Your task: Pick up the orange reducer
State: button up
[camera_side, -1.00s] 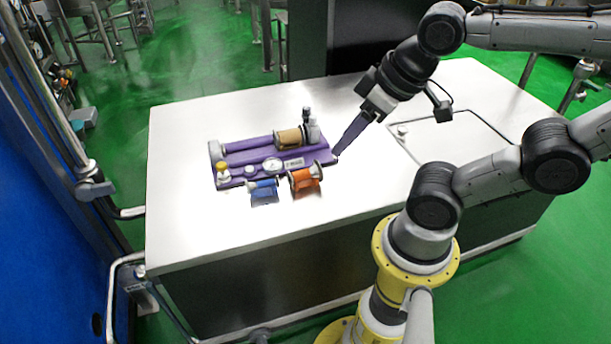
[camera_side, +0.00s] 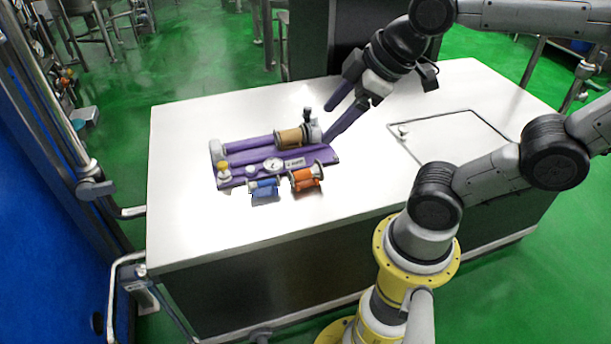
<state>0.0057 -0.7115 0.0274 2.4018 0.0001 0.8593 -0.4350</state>
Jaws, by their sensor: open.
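The orange reducer (camera_side: 306,180) has an orange body with grey ends. It lies at the front right of the purple fixture (camera_side: 235,158), on the white table. My gripper (camera_side: 327,125) has long purple fingers, which are spread apart with nothing visible between them. It hangs above and behind the orange reducer, near the fixture's back right corner. The gripper and the orange reducer are apart.
A blue reducer (camera_side: 264,188) lies just left of the orange one. A tan-brown part (camera_side: 290,138) sits on the fixture's rear tube, with a gauge (camera_side: 274,165) in front. The white table (camera_side: 200,235) is clear at the front. A hatch (camera_side: 455,128) with a knob lies at right.

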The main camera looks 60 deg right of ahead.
jog(key=w+d+n, duration=0.3)
jog(key=w+n, duration=0.1)
jog(key=w, duration=0.5)
jog(key=n+g, duration=0.1)
jog(key=g, duration=0.5)
send_over(305, 170)
notch_tip(305, 170, down, 23)
jog(key=f, duration=0.8)
jog(key=shift+d, duration=0.4)
jog(key=shift+a+f, duration=0.2)
jog(key=shift+f, duration=1.2)
jog(key=shift+a+f, duration=0.2)
jog(key=shift+f, duration=1.15)
jog(key=shift+f, duration=0.25)
jog(key=shift+c, duration=0.2)
grip_shut()
